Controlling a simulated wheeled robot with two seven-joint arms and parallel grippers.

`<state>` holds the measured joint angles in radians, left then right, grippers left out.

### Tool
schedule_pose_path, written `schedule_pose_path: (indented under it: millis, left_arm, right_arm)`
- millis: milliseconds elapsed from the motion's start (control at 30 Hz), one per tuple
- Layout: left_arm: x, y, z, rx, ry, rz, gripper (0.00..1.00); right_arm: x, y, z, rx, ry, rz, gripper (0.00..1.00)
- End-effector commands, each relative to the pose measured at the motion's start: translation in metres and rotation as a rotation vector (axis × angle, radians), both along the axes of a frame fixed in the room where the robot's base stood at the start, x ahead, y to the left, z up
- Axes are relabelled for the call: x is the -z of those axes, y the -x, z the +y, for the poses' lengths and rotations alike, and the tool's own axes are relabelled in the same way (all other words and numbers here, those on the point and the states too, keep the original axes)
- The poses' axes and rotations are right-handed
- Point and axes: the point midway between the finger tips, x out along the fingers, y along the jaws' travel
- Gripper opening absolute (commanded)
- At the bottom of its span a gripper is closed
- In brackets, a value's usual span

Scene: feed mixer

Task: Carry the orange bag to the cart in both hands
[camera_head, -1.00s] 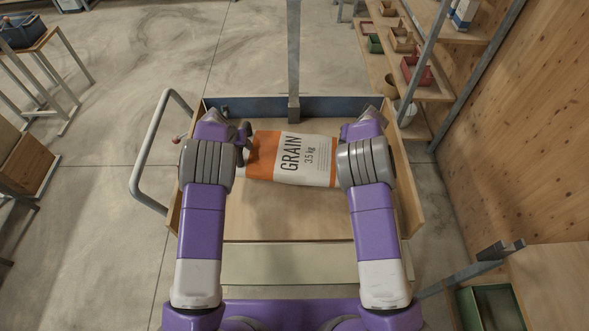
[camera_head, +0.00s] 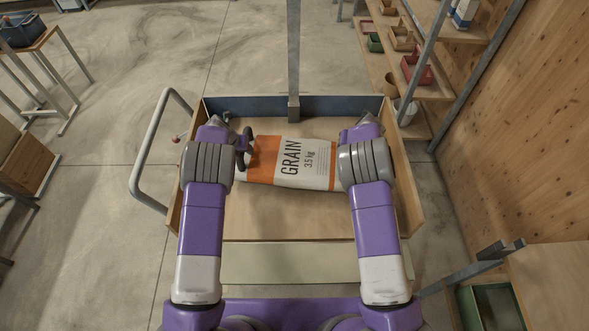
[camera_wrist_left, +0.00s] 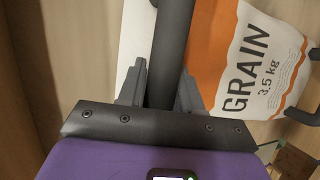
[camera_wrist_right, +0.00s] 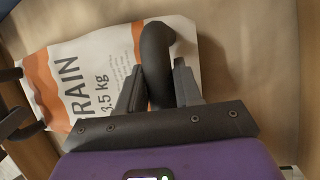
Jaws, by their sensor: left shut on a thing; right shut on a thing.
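The orange and white grain bag (camera_head: 308,163) lies level between my two arms, over the cart's wooden deck (camera_head: 285,215). Whether it touches the deck is unclear. My left gripper (camera_wrist_left: 160,80) is shut on a dark bar (camera_wrist_left: 174,40) beside the bag's left end; the bag (camera_wrist_left: 270,75) shows to its right. My right gripper (camera_wrist_right: 158,85) is shut on a similar dark curved bar (camera_wrist_right: 156,50) at the bag's other end; the bag (camera_wrist_right: 85,65) shows to its left. How the bars join the bag is hidden. In the head view the right fingers are hidden.
The cart has raised side walls, a blue back wall (camera_head: 255,106) and a grey push handle (camera_head: 135,180) at left. A grey post (camera_head: 293,60) rises behind it. Shelves with bins (camera_head: 415,70) stand at right.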

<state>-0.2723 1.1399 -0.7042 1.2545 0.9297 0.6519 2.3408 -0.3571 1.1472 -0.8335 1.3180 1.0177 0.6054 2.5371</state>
Motion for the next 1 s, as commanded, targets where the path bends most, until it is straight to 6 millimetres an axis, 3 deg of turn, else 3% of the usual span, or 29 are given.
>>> schedule_pose_path:
  millis: [200, 233, 400, 833, 1000]
  left_arm:
    - [0.003, -0.004, -0.003, 0.001, 0.007, -0.012, 0.00]
    - [0.008, 0.000, -0.003, 0.002, 0.005, -0.001, 0.37]
    - [0.008, 0.000, -0.002, 0.001, 0.003, -0.001, 0.60]
    - [0.009, 0.000, 0.000, 0.000, 0.001, 0.000, 0.60]
    - [-0.002, 0.003, 0.002, 0.000, 0.000, -0.002, 0.60]
  right_arm:
    - [0.005, -0.003, 0.003, -0.003, -0.005, -0.008, 0.00]
    - [0.009, 0.000, 0.003, -0.003, -0.005, 0.002, 0.37]
    - [0.009, 0.000, 0.002, -0.002, -0.003, 0.001, 0.60]
    - [0.009, 0.000, 0.000, 0.000, -0.001, 0.000, 0.60]
    - [0.009, 0.000, 0.000, 0.000, 0.000, 0.000, 0.60]
